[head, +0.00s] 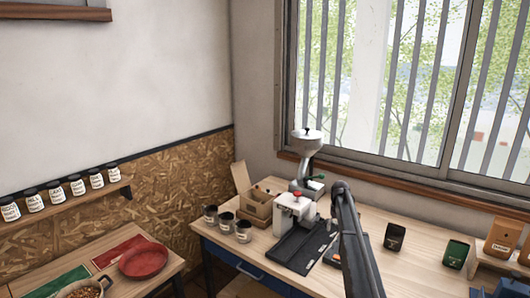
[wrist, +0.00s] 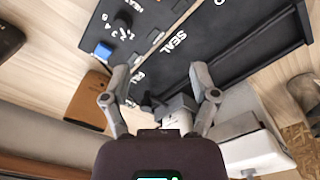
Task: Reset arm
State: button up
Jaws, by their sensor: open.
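My gripper (wrist: 158,78) shows in the wrist view with its two grey fingers spread apart and nothing between them. It is over a black sealing machine (wrist: 235,45) with white lettering such as "SEAL" and a blue button. In the head view my dark arm (head: 356,240) reaches over the workbench (head: 385,215) from the bottom. The gripper itself cannot be made out there. The black machine (head: 298,248) lies flat on the bench just left of the arm, partly hidden by it.
A black pouch (head: 395,237) and a green pouch (head: 456,253) stand right. A red plate (head: 143,261) lies on another table. Bench between arm and black pouch looks clear.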

jog(key=s+a+f+b, duration=0.3)
jog(key=s+a, duration=0.1)
jog(key=s, duration=1.1)
jog(key=s+a+f+m+b, duration=0.1)
jog(key=s+a+f+b, duration=0.2)
jog(key=s, duration=1.2)
jog(key=s+a+f+b, duration=0.3)
jog(key=s+a, duration=0.4)
jog(key=s, duration=0.8)
jog(key=shift+m, duration=0.3)
jog(key=shift+f, duration=0.1)
jog(key=shift+c, duration=1.4)
jog(key=shift+d, duration=0.2)
